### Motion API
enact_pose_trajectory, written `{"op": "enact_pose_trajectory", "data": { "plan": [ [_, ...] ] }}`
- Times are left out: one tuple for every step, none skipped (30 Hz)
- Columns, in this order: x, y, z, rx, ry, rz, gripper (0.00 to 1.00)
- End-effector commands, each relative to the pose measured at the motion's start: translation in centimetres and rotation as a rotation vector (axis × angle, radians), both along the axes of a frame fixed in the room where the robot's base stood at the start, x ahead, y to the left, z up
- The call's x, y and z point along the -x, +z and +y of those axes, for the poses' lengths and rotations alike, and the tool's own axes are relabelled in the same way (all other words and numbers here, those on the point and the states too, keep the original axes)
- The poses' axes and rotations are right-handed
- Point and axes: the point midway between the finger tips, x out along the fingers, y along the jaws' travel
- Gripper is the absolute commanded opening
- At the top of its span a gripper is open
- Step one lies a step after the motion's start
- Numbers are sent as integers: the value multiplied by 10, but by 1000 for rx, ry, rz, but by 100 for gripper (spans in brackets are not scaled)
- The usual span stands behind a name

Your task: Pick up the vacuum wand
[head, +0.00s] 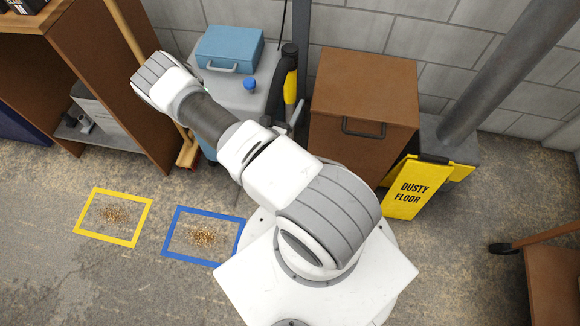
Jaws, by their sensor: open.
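The vacuum wand (290,85) stands upright at the right side of the grey vacuum or cart body (250,95), behind my arm. It has a black top and grip and a yellow section. Its lower part is hidden by my arm. My arm reaches from the lower middle to the upper left, with a ridged joint at its far end. I cannot make out my gripper; it seems hidden behind the arm. Small grey parts show beside the wand's lower end, and I cannot tell what they belong to. Nothing is visibly holding the wand.
A blue case (230,48) lies on the grey body. A broom (187,150) and brown shelf (95,75) are left. Yellow (83,217) and blue (172,232) floor frames surround debris.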

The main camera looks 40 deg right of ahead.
Motion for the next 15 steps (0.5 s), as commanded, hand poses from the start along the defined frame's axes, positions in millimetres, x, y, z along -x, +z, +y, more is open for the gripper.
{"op": "enact_pose_trajectory", "data": {
  "plan": [
    [-1, 0, -2, 0, -1, -1, 82],
    [-2, 0, -4, 0, -1, -1, 82],
    [-4, 0, -7, 1, -2, -2, 82],
    [-5, 0, -10, 1, -2, -3, 82],
    [-8, 0, -14, 1, -3, -3, 82],
    [-11, 0, -19, 2, -4, -3, 82],
    [-14, 0, -23, 2, -3, -3, 82],
    [-16, 0, -28, 2, -4, -3, 82],
    [-19, 0, -33, 2, -3, -3, 82],
    [-21, 0, -36, 0, -2, -4, 82],
    [-23, 1, -39, 1, -3, -3, 82],
    [-25, 1, -43, 1, -3, -3, 82],
    [-26, 1, -44, 1, -2, -2, 82],
    [-27, 1, -45, 0, -1, -1, 82],
    [-27, 2, -46, 1, 0, 0, 82]
  ]
}}
